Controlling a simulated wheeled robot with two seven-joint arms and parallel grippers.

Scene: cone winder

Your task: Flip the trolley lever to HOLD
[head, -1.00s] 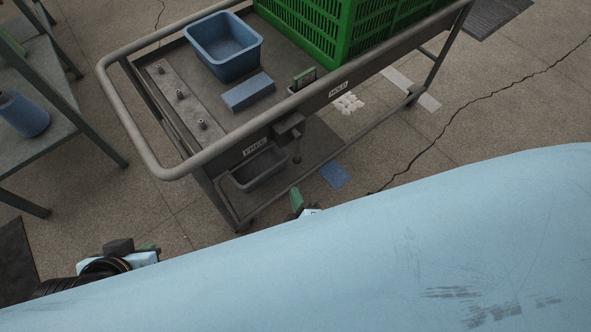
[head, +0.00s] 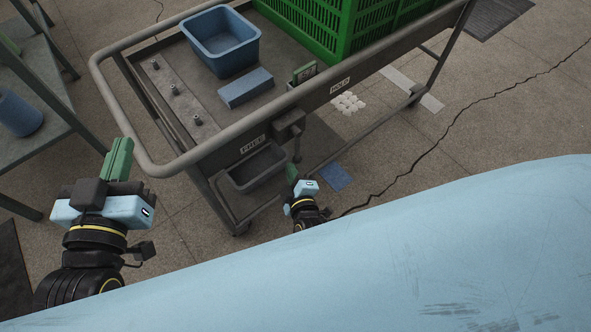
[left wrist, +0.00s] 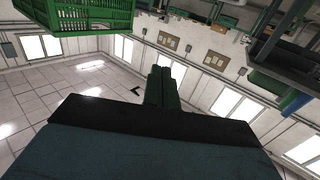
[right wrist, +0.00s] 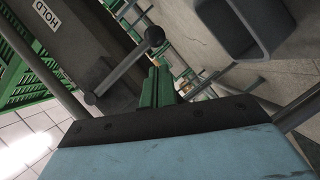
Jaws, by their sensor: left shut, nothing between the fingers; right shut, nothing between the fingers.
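The trolley lever (head: 297,149) hangs down from a dark block (head: 290,121) on the trolley's side rail, between the FREE plate (head: 253,144) and the HOLD plate (head: 340,86). In the right wrist view its round knob (right wrist: 155,36) and rod show just beyond my fingertips; contact cannot be told. My right gripper (head: 292,174) is shut and empty, close below the knob in the head view. My left gripper (head: 122,148) is shut and empty beside the trolley's left handle end, away from the lever. The HOLD plate also shows in the right wrist view (right wrist: 46,15).
The trolley's tube rail (head: 225,143) lies close to my left gripper. On the trolley are a blue bin (head: 222,45), a blue block (head: 246,88) and a green crate (head: 330,25). A grey tray (head: 256,170) sits below. A table (head: 45,90) stands left.

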